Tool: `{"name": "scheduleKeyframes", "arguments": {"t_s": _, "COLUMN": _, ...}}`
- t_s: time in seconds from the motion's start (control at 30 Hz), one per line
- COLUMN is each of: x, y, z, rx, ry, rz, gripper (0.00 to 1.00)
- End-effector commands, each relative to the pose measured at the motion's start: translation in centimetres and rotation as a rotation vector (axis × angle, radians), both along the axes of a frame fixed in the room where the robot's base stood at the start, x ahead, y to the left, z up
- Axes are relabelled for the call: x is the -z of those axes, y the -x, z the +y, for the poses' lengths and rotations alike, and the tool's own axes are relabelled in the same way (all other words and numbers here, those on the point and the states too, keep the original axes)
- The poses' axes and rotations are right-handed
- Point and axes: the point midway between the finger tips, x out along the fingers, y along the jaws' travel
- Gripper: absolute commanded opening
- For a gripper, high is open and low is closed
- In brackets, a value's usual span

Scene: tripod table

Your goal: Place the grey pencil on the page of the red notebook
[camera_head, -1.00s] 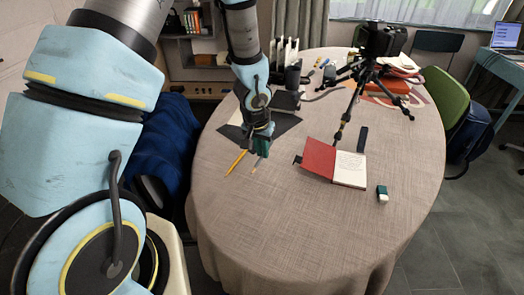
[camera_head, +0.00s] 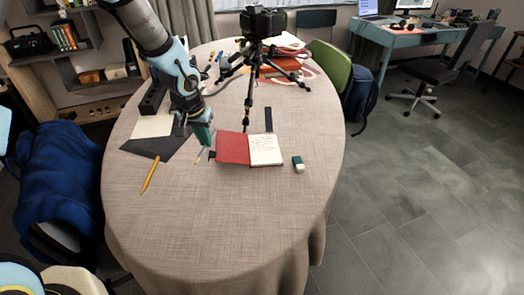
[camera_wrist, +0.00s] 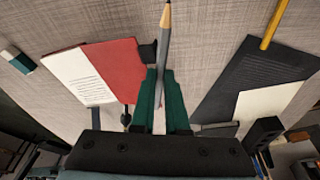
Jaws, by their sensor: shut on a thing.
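The grey pencil (camera_wrist: 165,45) is between the green fingertips of my gripper (camera_wrist: 160,100) in the wrist view, its sharpened tip pointing up in the picture. My gripper (camera_head: 203,135) is shut on it; in the head view the pencil (camera_head: 201,154) shows just below the fingers, left of the red notebook. The red notebook (camera_head: 233,148) lies open on the table, with its red cover on the left and its written page (camera_head: 265,150) on the right. In the wrist view the red cover (camera_wrist: 115,65) and page (camera_wrist: 70,75) are left of the pencil.
A yellow pencil (camera_head: 150,174) lies at the left, near a dark folder (camera_head: 150,147). A green-and-white eraser (camera_head: 298,163) is right of the notebook. A tripod with a camera (camera_head: 262,25) stands behind it. The table front (camera_head: 220,225) is clear.

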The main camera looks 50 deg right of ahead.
Motion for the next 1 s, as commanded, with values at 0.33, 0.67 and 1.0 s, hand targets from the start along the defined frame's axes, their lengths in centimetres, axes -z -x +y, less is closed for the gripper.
{"name": "scheduleKeyframes", "arguments": {"t_s": 0.33, "x": -2.4, "y": 6.2, "z": -10.1, "rx": 0.254, "ry": -0.002, "rz": -0.006, "gripper": 0.0}}
{"name": "scheduleKeyframes", "arguments": {"t_s": 0.67, "x": -4.5, "y": 10.7, "z": -14.4, "rx": 0.397, "ry": -0.005, "rz": -0.009, "gripper": 0.0}}
{"name": "scheduleKeyframes", "arguments": {"t_s": 1.0, "x": -0.2, "y": 11.2, "z": -14.7, "rx": 0.412, "ry": -0.012, "rz": -0.007, "gripper": 0.0}}
